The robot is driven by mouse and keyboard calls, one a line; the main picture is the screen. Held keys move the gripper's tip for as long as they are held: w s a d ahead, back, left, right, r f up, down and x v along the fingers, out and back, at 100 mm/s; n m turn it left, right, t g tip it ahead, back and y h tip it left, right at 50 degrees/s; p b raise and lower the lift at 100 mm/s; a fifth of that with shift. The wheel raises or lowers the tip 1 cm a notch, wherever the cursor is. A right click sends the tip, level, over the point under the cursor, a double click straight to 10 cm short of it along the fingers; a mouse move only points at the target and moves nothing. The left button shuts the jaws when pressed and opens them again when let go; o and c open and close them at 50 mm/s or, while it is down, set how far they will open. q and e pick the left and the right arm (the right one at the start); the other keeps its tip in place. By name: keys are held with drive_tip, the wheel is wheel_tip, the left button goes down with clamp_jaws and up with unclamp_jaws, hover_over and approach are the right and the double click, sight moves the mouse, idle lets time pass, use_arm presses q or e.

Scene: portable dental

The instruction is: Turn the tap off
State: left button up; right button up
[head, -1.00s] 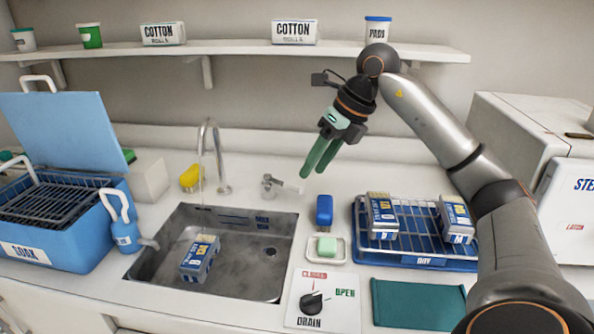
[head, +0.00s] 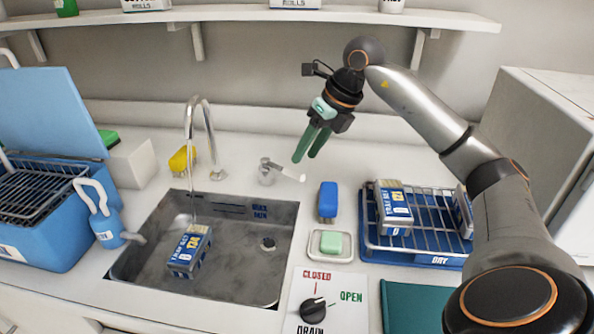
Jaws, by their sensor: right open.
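The tap's curved spout (head: 199,125) stands behind the sink (head: 285,225), with a thin stream of water falling from it. The tap's lever handle (head: 284,171) sits on a separate base to the right of the spout, its white tip pointing right. My right gripper (head: 307,160) has green fingers pointing down and slightly left. It is open and empty, just above and beyond the lever tip, apparently not touching it. A blue and white carton (head: 190,250) lies in the sink near the water. My left gripper is not in view.
A blue SOAK bin (head: 60,225) and spray bottle (head: 105,218) are left. A shelf (head: 250,15) runs above.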

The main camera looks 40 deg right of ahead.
sight(282, 169)
drive_tip(key=x, duration=0.6)
drive_tip(key=shift+c, duration=0.3)
clamp_jaws()
idle(1.0)
